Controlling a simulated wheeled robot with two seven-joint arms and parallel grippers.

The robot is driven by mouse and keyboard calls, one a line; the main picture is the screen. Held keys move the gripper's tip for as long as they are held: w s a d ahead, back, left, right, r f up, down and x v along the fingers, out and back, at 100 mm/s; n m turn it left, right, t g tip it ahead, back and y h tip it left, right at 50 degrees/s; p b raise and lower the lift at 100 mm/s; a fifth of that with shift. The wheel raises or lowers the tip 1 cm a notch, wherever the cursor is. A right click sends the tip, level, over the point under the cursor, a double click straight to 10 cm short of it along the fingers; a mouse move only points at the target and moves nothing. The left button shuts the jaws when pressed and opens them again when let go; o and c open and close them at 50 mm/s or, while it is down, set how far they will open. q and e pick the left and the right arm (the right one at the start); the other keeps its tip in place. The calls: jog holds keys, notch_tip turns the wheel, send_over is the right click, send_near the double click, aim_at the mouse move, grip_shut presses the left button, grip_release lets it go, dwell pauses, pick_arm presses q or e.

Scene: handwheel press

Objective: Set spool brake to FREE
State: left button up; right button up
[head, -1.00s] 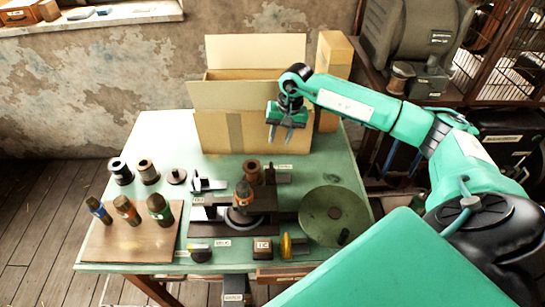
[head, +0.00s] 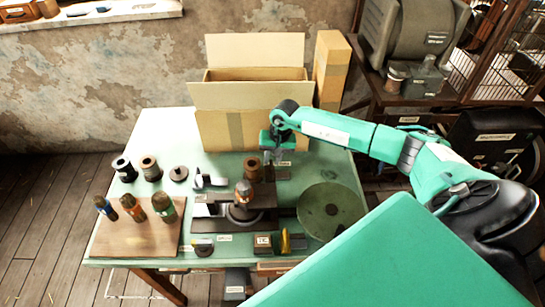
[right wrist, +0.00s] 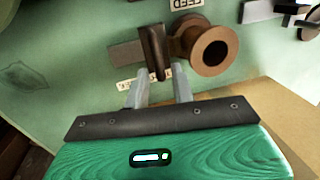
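The spool brake lever (right wrist: 154,50) is a dark brown upright bar on a grey plate (right wrist: 126,54), beside a brown flanged spool (right wrist: 212,50) in the right wrist view. In the head view the spool (head: 253,167) stands at the back of the table, with the small brake close to its right. My right gripper (right wrist: 162,72) is open, its two grey fingers spread around the lever's near end; I cannot tell whether they touch it. In the head view my right gripper (head: 273,153) hangs just above the brake. My left gripper is not in view.
An open cardboard box (head: 265,132) stands close behind the gripper. A green round disc (head: 331,211) is at the right, and the handwheel press (head: 243,212) is in front. A wooden board (head: 132,243) holds several capped cylinders at left. A label reading FEED (right wrist: 187,4) lies near the spool.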

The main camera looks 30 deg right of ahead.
grip_shut()
jog(key=shift+s+d+f, duration=0.1)
jog(key=shift+s+d, duration=0.05)
jog(key=shift+d, duration=0.15)
jog(key=s+d+b, duration=0.1)
jog(key=d+b, duration=0.1)
jog(key=d, duration=0.1)
jog(key=shift+s, duration=0.4)
jog(key=shift+s+d, duration=0.2)
jog(key=shift+d, duration=0.1)
jog(key=shift+o, duration=1.3)
grip_release()
jog(key=shift+s+d, duration=0.1)
